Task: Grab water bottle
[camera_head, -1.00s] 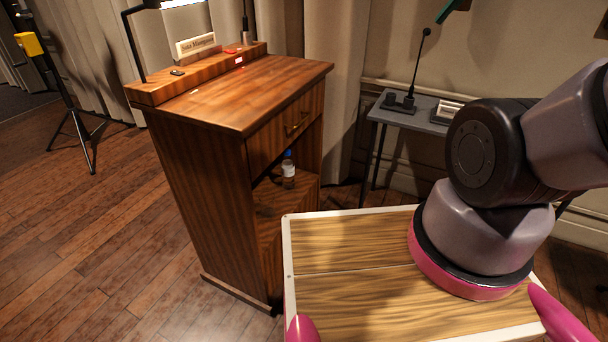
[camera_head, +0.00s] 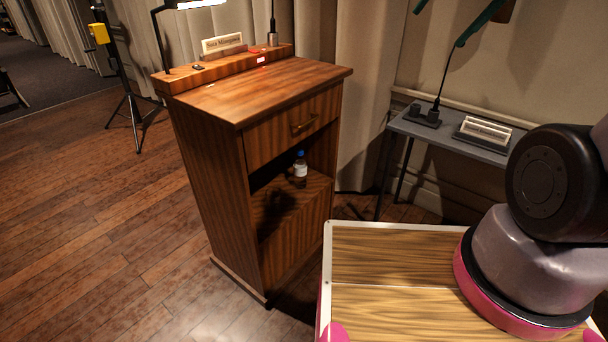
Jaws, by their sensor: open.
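The water bottle (camera_head: 300,165) is small and clear, with a blue cap and a white label. It stands upright on the open shelf (camera_head: 312,187) of the wooden lectern, below the drawer. Two teal fingers of my gripper (camera_head: 438,26) show at the top edge, spread apart with nothing visible between them. They appear up and to the right of the bottle, well apart from it. The rest of my gripper is out of frame.
The lectern (camera_head: 215,200) has a drawer above the shelf and a lamp, nameplate and microphone on top. A grey side table (camera_head: 460,139) with a microphone and nameplate stands at right. A tripod (camera_head: 133,110) stands far left. Wood floor (camera_head: 130,240) at left is clear.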

